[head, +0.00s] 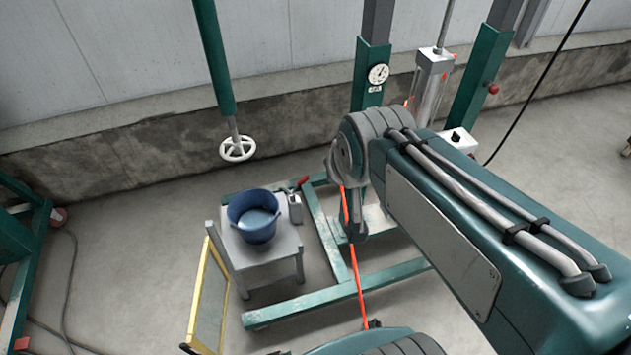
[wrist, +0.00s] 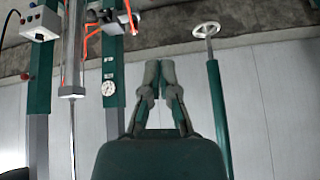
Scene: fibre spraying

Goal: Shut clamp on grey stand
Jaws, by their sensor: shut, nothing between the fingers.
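A grey stand (head: 262,262) like a small stool is left of centre in the head view, with a blue bucket on top. At its back right edge is a small grey metal piece (head: 294,208) with a red handle (head: 302,183) near it. This looks like the clamp, but it is too small to tell how its lever sits. My gripper (wrist: 160,70) is shut and empty in the wrist view, its fingertips together. It points toward the wall and posts. Neither the stand nor the clamp shows in the wrist view.
The blue bucket (head: 254,216) holds pale liquid. A yellow-edged frame (head: 196,303) leans left of the stand. A green floor frame (head: 330,303) runs beside it. A white handwheel (head: 237,149) hangs behind. Posts with a gauge (head: 378,74) stand at the wall. Floor at left is mostly clear.

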